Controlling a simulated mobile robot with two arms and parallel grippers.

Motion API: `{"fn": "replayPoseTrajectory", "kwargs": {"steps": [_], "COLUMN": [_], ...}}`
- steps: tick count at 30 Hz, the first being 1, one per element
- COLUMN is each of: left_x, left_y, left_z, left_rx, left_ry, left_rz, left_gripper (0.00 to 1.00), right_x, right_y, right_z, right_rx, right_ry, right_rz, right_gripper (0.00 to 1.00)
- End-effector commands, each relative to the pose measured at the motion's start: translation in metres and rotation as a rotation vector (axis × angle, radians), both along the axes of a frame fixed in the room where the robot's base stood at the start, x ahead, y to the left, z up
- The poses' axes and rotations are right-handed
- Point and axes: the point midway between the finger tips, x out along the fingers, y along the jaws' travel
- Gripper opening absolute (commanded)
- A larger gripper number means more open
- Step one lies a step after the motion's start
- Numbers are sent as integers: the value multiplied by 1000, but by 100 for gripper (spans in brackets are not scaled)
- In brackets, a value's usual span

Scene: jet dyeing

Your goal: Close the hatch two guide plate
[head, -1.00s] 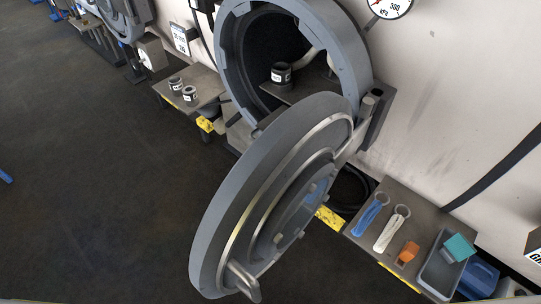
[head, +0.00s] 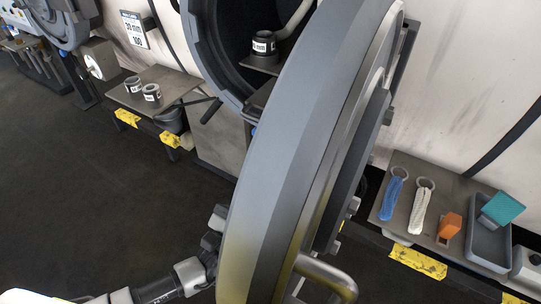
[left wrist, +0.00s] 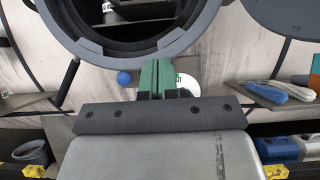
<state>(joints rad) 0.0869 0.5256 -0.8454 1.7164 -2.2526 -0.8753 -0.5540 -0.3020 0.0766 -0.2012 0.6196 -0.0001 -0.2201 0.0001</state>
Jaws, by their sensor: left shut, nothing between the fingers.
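The large round grey hatch door (head: 290,150) stands open in the head view, seen nearly edge-on in front of the vessel's round opening (head: 215,60). A curved metal handle (head: 325,277) is on its right side, low down. My left gripper (head: 216,218) is at the door's lower left edge, and I cannot tell whether it touches. In the left wrist view its green fingers (left wrist: 160,75) are shut with nothing between them, in front of the vessel's lower rim (left wrist: 130,58). I cannot pick out a separate guide plate. My right gripper is out of view.
A side shelf (head: 165,95) with two labelled rings stands left of the vessel. A table (head: 400,215) at right bears blue and white cord bundles, an orange block and a grey tray (head: 487,240). Open dark floor lies at left.

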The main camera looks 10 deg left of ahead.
Motion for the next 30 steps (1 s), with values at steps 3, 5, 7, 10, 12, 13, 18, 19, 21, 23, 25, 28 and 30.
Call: {"fn": "replayPoseTrajectory", "kwargs": {"steps": [3,5,7,10,12,13,18,19,21,23,25,28,30], "left_x": [5,12,22,39,51,56,78,78,80,81,82,83,83], "left_y": [-4,-6,-11,-17,-22,-24,-33,-33,-34,-34,-34,-34,-34], "left_z": [10,16,24,37,45,49,70,76,85,90,94,96,97], "left_rx": [6,6,4,4,4,3,4,4,4,4,5,5,5], "left_ry": [-16,-15,-16,-15,-13,-12,-11,-10,-9,-8,-8,-8,-8], "left_rz": [-3,-2,-2,-1,-2,-1,-2,-2,-1,-1,-1,-1,-1], "left_gripper": [0,0,0,0,0,0,0,0,0,0,0,0,0], "right_x": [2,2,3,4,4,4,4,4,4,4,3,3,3], "right_y": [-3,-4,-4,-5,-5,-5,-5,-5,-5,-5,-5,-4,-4], "right_z": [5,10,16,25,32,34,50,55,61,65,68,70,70], "right_rx": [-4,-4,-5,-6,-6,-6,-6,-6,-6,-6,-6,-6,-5], "right_ry": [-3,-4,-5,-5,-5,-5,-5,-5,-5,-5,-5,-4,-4], "right_rz": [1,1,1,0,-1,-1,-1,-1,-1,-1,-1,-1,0], "right_gripper": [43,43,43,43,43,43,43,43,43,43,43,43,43]}}
